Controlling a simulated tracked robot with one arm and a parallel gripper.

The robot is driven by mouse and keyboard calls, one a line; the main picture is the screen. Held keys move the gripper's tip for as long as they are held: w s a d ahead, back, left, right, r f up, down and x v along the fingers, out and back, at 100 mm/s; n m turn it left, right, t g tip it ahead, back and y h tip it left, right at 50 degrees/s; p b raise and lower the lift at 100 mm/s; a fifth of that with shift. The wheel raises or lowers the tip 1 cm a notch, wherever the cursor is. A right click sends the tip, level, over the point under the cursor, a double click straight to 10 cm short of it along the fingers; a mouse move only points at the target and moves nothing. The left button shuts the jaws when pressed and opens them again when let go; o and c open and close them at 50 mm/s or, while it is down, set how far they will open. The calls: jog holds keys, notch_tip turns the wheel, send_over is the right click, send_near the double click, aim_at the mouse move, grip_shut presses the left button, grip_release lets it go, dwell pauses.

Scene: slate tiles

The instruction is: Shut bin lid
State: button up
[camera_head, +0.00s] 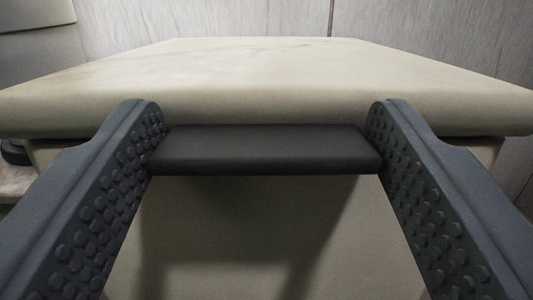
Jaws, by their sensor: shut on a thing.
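A beige bin (250,245) fills the middle of the view, with its front face below and its lid (270,75) on top. The lid lies flat over the body, and its thick front edge overhangs the front face. A dark bar-like handle (265,150) sits just under the lid's front edge. My gripper (265,142) has one studded finger at each end of this handle and is shut on it. Whether a thin gap is left between lid and body cannot be told, as the overhang and handle hide the seam.
A grey wood-grain wall (430,35) stands behind the bin. At the upper left is a pale rounded object (38,45), partly cut off. A small dark object (14,152) sits at the left edge below the lid.

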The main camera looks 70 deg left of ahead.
jog(key=shift+a+f, duration=0.15)
jog(key=shift+f, duration=0.05)
jog(key=o, duration=1.4)
jog(key=shift+r, duration=0.1)
jog(key=shift+d, duration=0.3)
jog(key=v, duration=1.3)
jog(key=shift+s+d, duration=0.1)
jog(key=shift+d, duration=0.05)
